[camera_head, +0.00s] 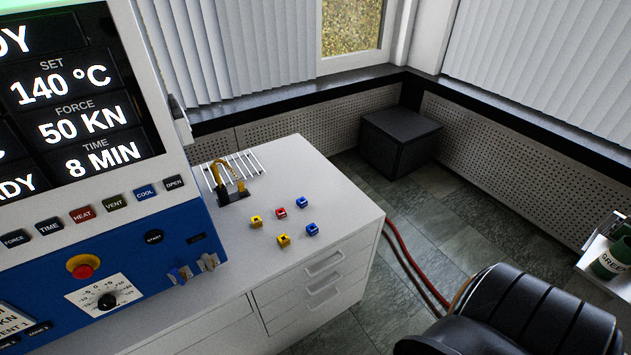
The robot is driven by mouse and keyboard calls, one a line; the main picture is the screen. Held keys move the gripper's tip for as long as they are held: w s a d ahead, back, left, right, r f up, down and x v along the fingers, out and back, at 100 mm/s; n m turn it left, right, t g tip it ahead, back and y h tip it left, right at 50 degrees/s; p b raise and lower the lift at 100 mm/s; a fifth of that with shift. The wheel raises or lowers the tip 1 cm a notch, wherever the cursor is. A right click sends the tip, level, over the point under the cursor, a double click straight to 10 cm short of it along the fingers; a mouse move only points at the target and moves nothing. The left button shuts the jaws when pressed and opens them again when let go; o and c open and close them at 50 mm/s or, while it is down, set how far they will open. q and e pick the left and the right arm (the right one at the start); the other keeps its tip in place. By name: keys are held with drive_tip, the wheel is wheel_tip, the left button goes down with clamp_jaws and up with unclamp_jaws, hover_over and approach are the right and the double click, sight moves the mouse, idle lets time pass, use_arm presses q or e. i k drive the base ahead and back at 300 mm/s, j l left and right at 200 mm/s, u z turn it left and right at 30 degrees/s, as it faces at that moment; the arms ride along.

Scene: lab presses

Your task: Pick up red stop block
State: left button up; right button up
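The red stop block (281,213) is a small red block lying on the white cabinet top (330,195), right of the press panel. Two yellow blocks, one to its left (256,222) and one nearer the front (284,240), lie close to it. Two blue blocks, one at the upper right (302,202) and one at the lower right (312,230), lie on its other side. All of these blocks stand apart from each other. Neither of my grippers is in view, and nothing is touching the red block.
The press (150,240) with its display and buttons fills the left side. A black and yellow fixture (230,185) stands behind the blocks, by a white slotted rack (245,162). A black padded chair (520,310) is at the lower right. Red hoses (400,245) run beside the cabinet.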

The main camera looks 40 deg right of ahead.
sight(281, 213)
drive_tip(key=z, duration=0.8)
